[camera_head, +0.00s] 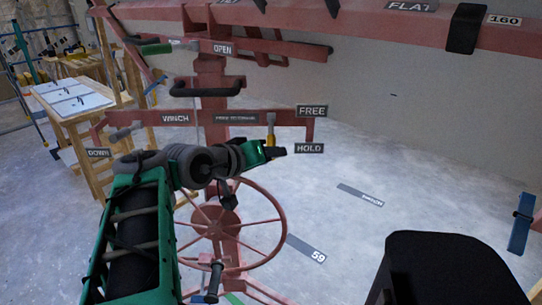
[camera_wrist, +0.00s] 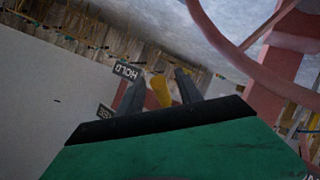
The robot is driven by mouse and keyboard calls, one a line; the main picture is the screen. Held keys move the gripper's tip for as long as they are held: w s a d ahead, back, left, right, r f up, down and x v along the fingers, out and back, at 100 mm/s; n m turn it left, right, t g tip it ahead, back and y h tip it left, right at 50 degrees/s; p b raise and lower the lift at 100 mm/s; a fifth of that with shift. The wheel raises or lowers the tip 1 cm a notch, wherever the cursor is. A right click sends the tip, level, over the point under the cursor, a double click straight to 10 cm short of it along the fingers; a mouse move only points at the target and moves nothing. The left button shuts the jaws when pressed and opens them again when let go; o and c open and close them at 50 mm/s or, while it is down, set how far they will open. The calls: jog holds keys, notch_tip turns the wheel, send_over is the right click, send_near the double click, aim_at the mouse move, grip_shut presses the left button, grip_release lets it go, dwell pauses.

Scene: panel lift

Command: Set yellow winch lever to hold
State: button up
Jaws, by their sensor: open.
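The yellow winch lever (camera_head: 271,132) is at the right end of the red crossbar, left of the FREE sign (camera_head: 312,111) and the HOLD sign (camera_head: 309,148). Its yellow part points downward in the head view, its lower end close to my gripper (camera_head: 275,152). In the wrist view, the yellow lever (camera_wrist: 161,91) shows between the two dark fingers of my gripper (camera_wrist: 160,88), which are apart. I cannot tell whether either finger touches it. The HOLD sign (camera_wrist: 126,71) appears upside down there, left of the fingers.
A red handwheel (camera_head: 275,222) stands below my gripper. Open grey floor lies to the right.

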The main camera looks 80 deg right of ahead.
jog(key=v, duration=0.7)
jog(key=shift+p, duration=0.4)
jog(key=shift+d, duration=0.1)
